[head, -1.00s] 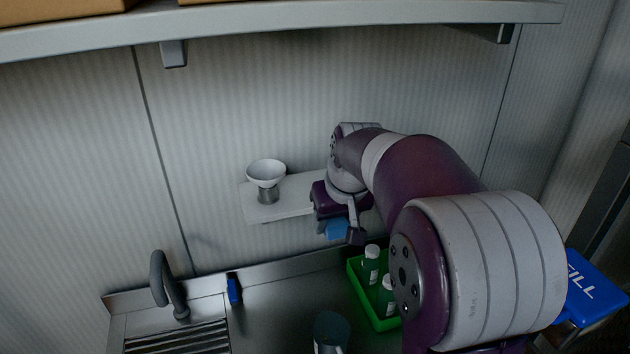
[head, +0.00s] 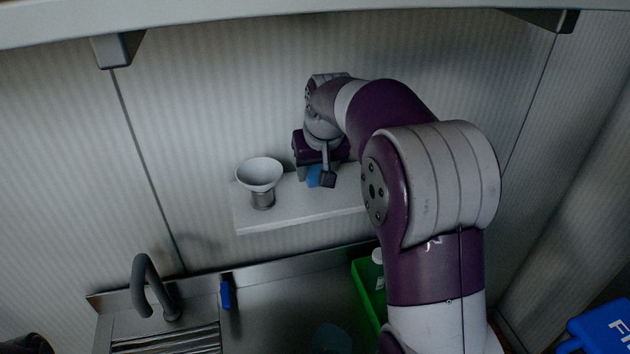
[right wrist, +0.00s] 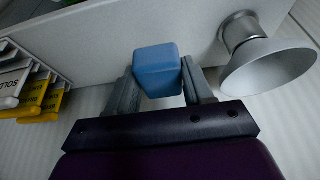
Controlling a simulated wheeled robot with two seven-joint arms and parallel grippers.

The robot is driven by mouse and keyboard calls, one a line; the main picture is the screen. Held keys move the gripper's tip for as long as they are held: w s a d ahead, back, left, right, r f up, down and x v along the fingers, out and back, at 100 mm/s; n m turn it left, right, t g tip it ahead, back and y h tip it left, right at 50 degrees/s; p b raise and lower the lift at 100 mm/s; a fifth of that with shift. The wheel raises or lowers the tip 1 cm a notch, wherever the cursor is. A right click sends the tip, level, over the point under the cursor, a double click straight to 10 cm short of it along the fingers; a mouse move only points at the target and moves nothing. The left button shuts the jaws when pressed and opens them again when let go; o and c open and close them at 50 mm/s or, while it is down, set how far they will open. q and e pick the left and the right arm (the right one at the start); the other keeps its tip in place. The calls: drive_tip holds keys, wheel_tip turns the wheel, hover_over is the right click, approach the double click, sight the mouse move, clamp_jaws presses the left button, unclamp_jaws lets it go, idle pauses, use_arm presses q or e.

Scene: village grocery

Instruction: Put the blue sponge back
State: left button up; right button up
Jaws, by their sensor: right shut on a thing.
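The blue sponge (head: 314,176) is a small block between the fingers of my right gripper (head: 320,177). In the right wrist view the sponge (right wrist: 157,70) sits between both finger tips of the gripper (right wrist: 160,84), which is shut on it. In the head view the sponge appears over the white wall shelf (head: 290,216), to the right of a white bowl on a metal base (head: 260,175). I cannot tell whether the sponge touches the shelf. My left gripper is not in view.
The bowl (right wrist: 268,66) is close beside the gripper in the right wrist view, with yellow and white packets (right wrist: 35,90) opposite. Below are a grey faucet (head: 146,285), a blue-handled item (head: 225,294) and a green tray (head: 366,290). A blue sign (head: 603,328) stands right.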

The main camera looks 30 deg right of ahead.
sight(316, 197)
drive_tip(key=p+x, duration=0.1)
drive_tip(key=x, duration=0.2)
drive_tip(key=shift+s+d+f+p, duration=0.1)
drive_tip(key=shift+s+f+p, duration=0.15)
drive_tip(key=shift+f+p, duration=0.15)
drive_tip(key=shift+s+f, duration=0.25)
drive_tip(key=shift+a, duration=0.3)
drive_tip(key=shift+w+f, duration=0.1)
drive_tip(key=shift+f, duration=0.1)
drive_tip(key=o, duration=0.7)
drive_tip(key=shift+w+d+f, duration=0.1)
drive_tip(key=shift+d, duration=0.05)
drive_tip(key=shift+c, duration=0.2)
drive_tip(key=o, duration=0.3)
drive_tip(key=shift+o, duration=0.2)
